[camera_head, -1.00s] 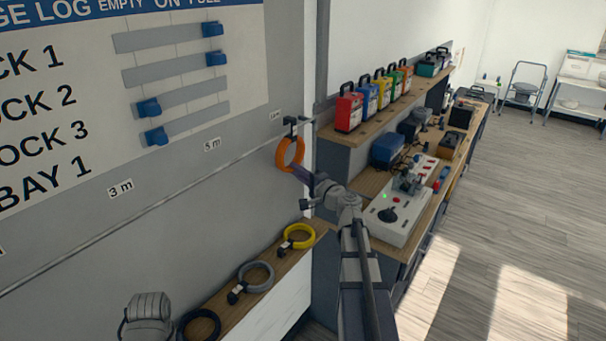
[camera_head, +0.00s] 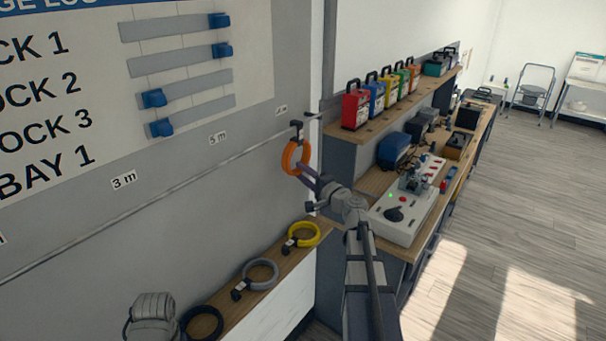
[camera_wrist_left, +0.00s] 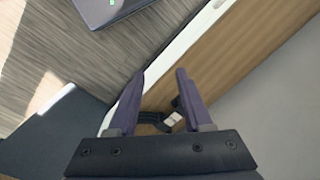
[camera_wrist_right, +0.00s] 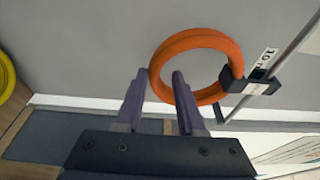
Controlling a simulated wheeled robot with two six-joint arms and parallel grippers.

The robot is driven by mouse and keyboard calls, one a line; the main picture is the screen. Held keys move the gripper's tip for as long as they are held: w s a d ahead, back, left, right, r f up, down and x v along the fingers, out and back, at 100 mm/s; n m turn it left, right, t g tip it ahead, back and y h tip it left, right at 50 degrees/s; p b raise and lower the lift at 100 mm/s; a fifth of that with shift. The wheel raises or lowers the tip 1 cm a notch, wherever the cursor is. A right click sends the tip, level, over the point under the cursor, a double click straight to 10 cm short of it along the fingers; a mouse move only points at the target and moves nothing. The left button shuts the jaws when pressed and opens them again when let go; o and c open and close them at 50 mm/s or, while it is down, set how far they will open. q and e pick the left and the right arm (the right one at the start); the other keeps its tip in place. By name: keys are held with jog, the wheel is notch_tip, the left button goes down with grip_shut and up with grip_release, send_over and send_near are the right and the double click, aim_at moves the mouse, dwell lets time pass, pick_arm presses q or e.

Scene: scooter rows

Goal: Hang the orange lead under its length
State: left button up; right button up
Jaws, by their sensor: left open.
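The orange lead (camera_head: 294,158) is a coiled ring with a black clip (camera_head: 296,130), up by the wall near the right end of the rail. My right gripper (camera_wrist_right: 158,78) has its fingers on either side of the ring's near strand and grips it; the ring also shows in the right wrist view (camera_wrist_right: 205,40). The clip (camera_wrist_right: 250,84) appears beside a thin rod and a 10 m label (camera_wrist_right: 266,60). I cannot tell whether it touches the peg (camera_head: 313,115). My left gripper (camera_wrist_left: 160,75) is open and empty above the wooden ledge, outside the head view.
Yellow (camera_head: 302,235), grey (camera_head: 261,273) and black (camera_head: 203,324) leads lie on the ledge below the wall. Labels 3 m (camera_head: 124,180) and 5 m (camera_head: 218,138) mark the rail.

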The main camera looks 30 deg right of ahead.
jog(key=shift+o, duration=0.7)
jog(key=s+d, duration=0.1)
jog(key=s, duration=0.6)
jog(key=shift+s, duration=0.4)
jog(key=s+a+f+n+g+y, duration=0.1)
jog(key=a+f+n+g+y, duration=0.35)
jog(key=a, duration=1.05)
jog(key=s+a+f+n+g+y, duration=0.1)
jog(key=s+a+f+n+g, duration=0.1)
jog(key=a+f+n+g, duration=0.9)
jog(key=s+a+f+n+g+h, duration=0.1)
jog(key=s+a+f+n+h, duration=0.1)
jog(key=s+a, duration=0.4)
jog(key=s+a+f+n+g+h, duration=0.1)
jog(key=s+a+f+n+h, duration=0.2)
jog(key=s+a+h, duration=0.3)
jog(key=s+f+h, duration=0.1)
jog(key=s, duration=0.3)
jog(key=shift+s+f+g, duration=0.3)
jog(key=shift+g, duration=0.05)
